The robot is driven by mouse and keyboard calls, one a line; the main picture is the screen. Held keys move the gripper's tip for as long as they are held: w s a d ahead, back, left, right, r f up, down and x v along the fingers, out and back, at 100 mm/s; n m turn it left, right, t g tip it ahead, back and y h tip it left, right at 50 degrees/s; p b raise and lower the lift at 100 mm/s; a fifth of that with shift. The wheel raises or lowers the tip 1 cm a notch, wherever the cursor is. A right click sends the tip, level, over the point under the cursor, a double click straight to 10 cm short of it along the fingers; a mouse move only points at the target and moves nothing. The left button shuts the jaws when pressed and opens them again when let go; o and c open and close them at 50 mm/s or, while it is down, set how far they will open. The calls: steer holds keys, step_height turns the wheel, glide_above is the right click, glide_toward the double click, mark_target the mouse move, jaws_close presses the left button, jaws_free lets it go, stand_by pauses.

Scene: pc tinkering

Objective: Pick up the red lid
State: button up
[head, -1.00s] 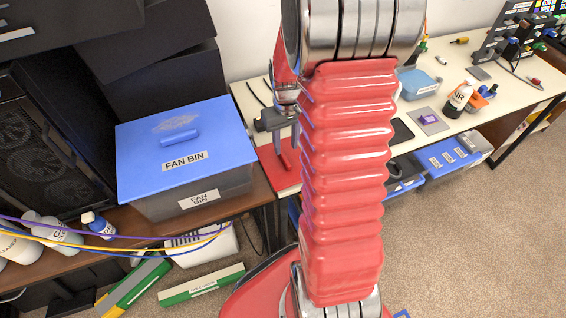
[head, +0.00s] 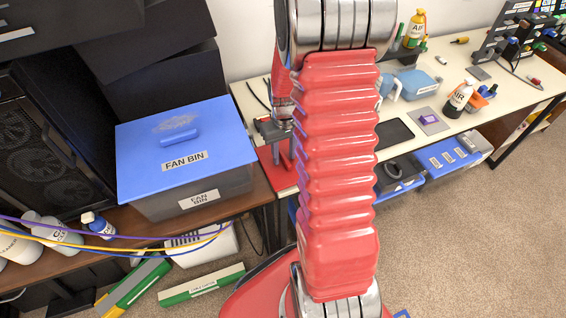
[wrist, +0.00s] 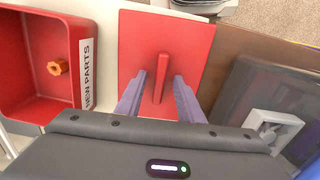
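The red lid (wrist: 186,40) is a flat square plate with an upright bar handle (wrist: 160,75) in its middle. In the head view the lid (head: 268,155) lies flat at the left end of the cream worktop, partly hidden by my arm. My gripper (wrist: 160,78) is over the lid, open, with its two grey-purple fingers on either side of the handle. Gaps show between the handle and both fingers. How far down the fingers reach is hard to tell. In the head view my gripper (head: 283,155) shows just left of my red arm.
A red bin (wrist: 98,60) labelled NEW PARTS, holding an orange piece, stands left of the lid in the wrist view. The fan bin with its blue lid (head: 215,145) stands on the brown table to the left. Bottles and tools occupy the worktop farther right.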

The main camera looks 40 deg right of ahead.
mark_target(284, 156)
jaws_close()
steer(key=shift+r, duration=0.1)
stand_by(0.7)
step_height(284, 156, up, 10)
stand_by(0.5)
steer(key=shift+s, duration=0.1)
stand_by(0.4)
